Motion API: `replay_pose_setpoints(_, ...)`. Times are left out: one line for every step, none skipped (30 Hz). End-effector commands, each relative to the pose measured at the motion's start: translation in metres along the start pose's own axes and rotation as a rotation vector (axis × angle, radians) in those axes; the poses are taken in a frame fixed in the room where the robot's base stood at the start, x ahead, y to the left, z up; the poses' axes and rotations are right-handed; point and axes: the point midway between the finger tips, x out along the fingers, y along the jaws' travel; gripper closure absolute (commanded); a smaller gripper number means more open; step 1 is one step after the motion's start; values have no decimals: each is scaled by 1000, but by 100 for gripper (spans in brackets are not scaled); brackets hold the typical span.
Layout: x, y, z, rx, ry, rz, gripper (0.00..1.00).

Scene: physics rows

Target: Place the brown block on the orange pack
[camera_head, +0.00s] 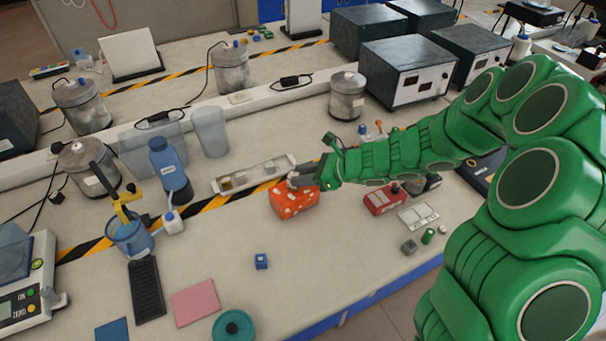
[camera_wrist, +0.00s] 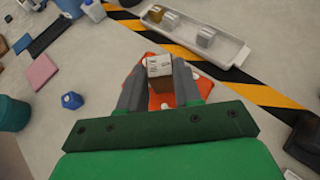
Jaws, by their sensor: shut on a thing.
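The orange pack (camera_head: 292,204) with white spots lies on the bench near the middle of the head view. In the wrist view the orange pack (camera_wrist: 200,71) shows below and around my fingers. My gripper (camera_wrist: 159,82) is shut on the brown block (camera_wrist: 160,84), which has a pale printed face toward the camera. The block is between the two grey fingers, over the orange pack. In the head view my gripper (camera_head: 298,182) is at the pack's top; the block is mostly hidden there. I cannot tell whether block and pack touch.
A white tray (camera_head: 250,178) with small blocks lies behind the pack. The bench just before the pack is clear.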

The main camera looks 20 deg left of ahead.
Motion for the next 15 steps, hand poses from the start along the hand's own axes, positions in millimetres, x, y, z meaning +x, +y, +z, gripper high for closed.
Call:
replay_pose_setpoints(1,0,-1,0,0,0,97)
replay_pose_setpoints(1,0,-1,0,0,0,64)
replay_pose_setpoints(1,0,-1,0,0,0,58)
replay_pose_setpoints(1,0,-1,0,0,0,53)
replay_pose_setpoints(1,0,-1,0,0,0,49)
replay_pose_setpoints(1,0,-1,0,0,0,42)
replay_pose_setpoints(1,0,-1,0,0,0,41)
replay_pose_setpoints(1,0,-1,0,0,0,41)
replay_pose_setpoints(1,0,-1,0,0,0,41)
replay_pose_setpoints(0,0,-1,0,0,0,41)
replay_pose_setpoints(0,0,-1,0,0,0,41)
replay_pose_setpoints(0,0,-1,0,0,0,41)
replay_pose_setpoints(0,0,-1,0,0,0,41)
replay_pose_setpoints(0,0,-1,0,0,0,41)
replay_pose_setpoints(0,0,-1,0,0,0,41)
